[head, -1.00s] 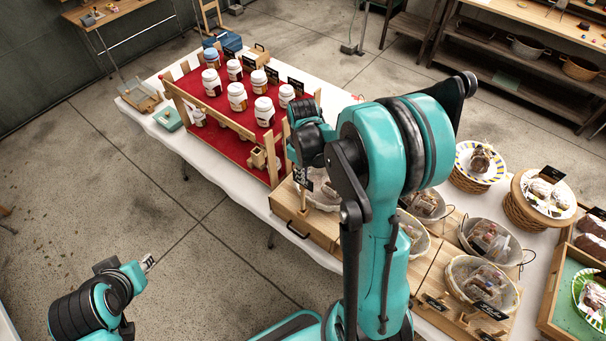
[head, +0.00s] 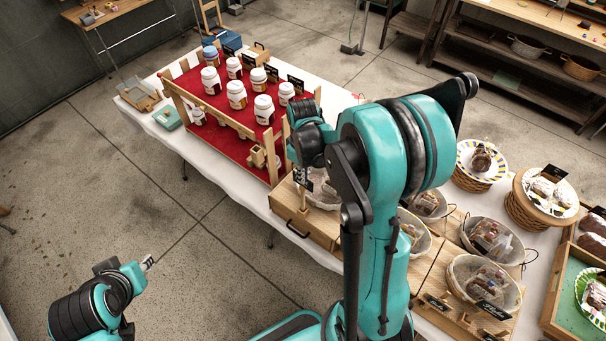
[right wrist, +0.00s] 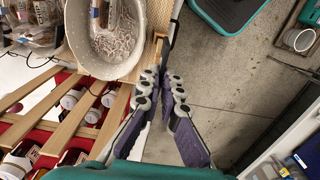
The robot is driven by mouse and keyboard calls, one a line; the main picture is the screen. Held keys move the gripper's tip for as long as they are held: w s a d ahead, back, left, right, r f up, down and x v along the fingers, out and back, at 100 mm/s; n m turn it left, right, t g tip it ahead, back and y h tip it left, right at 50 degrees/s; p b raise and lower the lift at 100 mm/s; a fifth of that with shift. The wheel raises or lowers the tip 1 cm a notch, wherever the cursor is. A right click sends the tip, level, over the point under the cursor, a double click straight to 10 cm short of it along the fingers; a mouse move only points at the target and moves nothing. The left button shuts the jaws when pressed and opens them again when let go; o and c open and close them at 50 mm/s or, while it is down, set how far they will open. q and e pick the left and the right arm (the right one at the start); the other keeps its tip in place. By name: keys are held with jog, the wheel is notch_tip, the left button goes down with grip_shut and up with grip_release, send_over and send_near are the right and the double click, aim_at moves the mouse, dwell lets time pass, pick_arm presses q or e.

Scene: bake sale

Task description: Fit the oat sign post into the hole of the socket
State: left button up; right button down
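A small black sign (head: 303,180) with white lettering hangs tilted just below my right gripper; its words are too small to read. My right gripper is mostly hidden behind my arm in the head view. In the right wrist view, the fingertips of my right gripper (right wrist: 160,78) are close together around a thin dark strip, which looks like the sign and post seen edge-on.
White jars (head: 264,110) stand on the red tiered stand (head: 232,148) with wooden rails. A lined basket (right wrist: 105,40) is beside my right fingertips. More baskets (head: 484,280) and plates (head: 548,193) fill the table's right side.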

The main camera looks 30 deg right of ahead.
jog(key=shift+f+b, duration=1.6)
jog(key=shift+f, duration=0.25)
jog(key=c, duration=1.6)
grip_release()
jog(key=shift+r, duration=0.1)
jog(key=shift+c, duration=0.2)
notch_tip(320, 180, up, 12)
jog(key=s+a+f+m+t+b, duration=0.2)
jog(key=s+a+f+t+b, duration=0.1)
jog(key=s+a+f+b, duration=0.2)
jog(key=s+a+f+m+t+b, duration=0.2)
jog(key=s+a+f+t+b, duration=0.2)
jog(key=f+b, duration=0.6)
jog(key=shift+s+a+f+b, duration=0.2)
jog(key=shift+s+a+b, duration=0.6)
jog(key=shift+s, duration=0.2)
